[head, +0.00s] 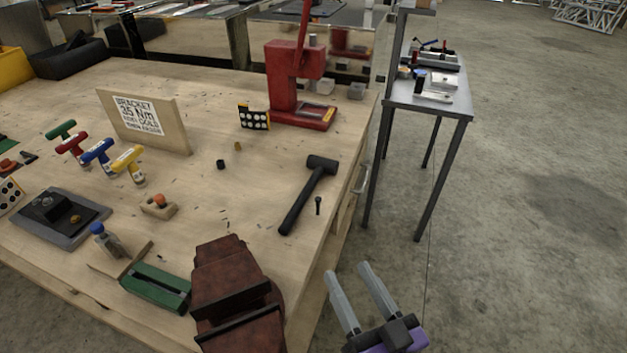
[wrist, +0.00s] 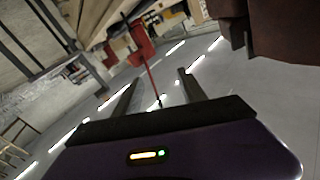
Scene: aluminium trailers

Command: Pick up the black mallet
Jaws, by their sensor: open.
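The black mallet (head: 308,195) lies on the wooden workbench (head: 215,128) near its right edge in the head view. Its head points to the back right and its handle runs toward the front left. My gripper (head: 348,272) is open and empty, off the right side of the bench and in front of the mallet, apart from it. In the wrist view, my gripper (wrist: 158,82) shows two spread fingers with nothing between them that I can tell is held. I cannot make out the mallet in the wrist view.
A dark red vise (head: 232,290) stands at the bench's front edge, left of my gripper. A small dark bolt (head: 318,205) lies right of the mallet. A red press (head: 297,90) stands behind. A grey side table (head: 430,100) stands at the right.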

